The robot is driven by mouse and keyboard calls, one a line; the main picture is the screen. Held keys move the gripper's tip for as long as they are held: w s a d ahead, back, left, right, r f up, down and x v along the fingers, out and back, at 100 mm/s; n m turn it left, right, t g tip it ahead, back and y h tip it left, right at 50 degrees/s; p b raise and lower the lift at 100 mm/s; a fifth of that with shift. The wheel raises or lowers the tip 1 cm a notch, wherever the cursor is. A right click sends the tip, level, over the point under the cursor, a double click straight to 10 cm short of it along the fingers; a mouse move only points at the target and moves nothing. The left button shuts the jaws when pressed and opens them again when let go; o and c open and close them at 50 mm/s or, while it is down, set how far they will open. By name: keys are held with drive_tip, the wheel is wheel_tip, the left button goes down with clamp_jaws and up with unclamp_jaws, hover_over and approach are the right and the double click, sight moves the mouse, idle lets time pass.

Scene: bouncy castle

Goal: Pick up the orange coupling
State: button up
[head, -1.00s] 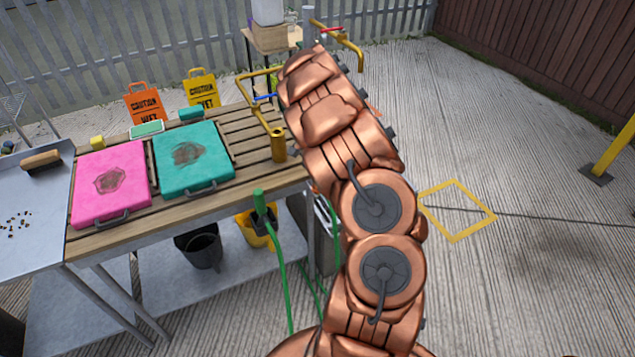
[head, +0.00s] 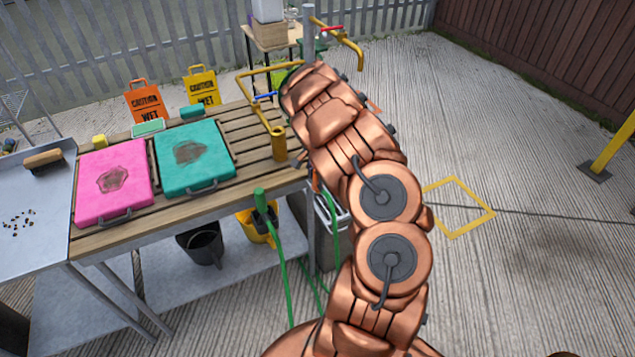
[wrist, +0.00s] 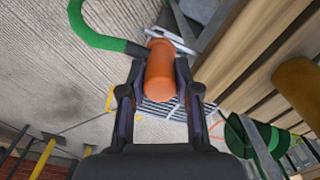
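The orange coupling (wrist: 160,72) shows in the wrist view as a smooth orange cylinder on the end of a green hose (wrist: 98,38). My gripper (wrist: 159,68) has one finger on each side of the coupling. In the head view my copper arm hides the gripper, and I cannot make out the coupling for certain.
A slatted wooden bench (head: 235,150) stands left of my arm, with a pink case (head: 112,205), a teal case (head: 205,170) and a brass pipe fitting (head: 279,145). Its edge is close on the right in the wrist view. Open concrete lies to the right.

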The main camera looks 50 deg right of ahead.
drive_tip(key=c, duration=0.5)
drive_tip(key=shift+r, duration=0.1)
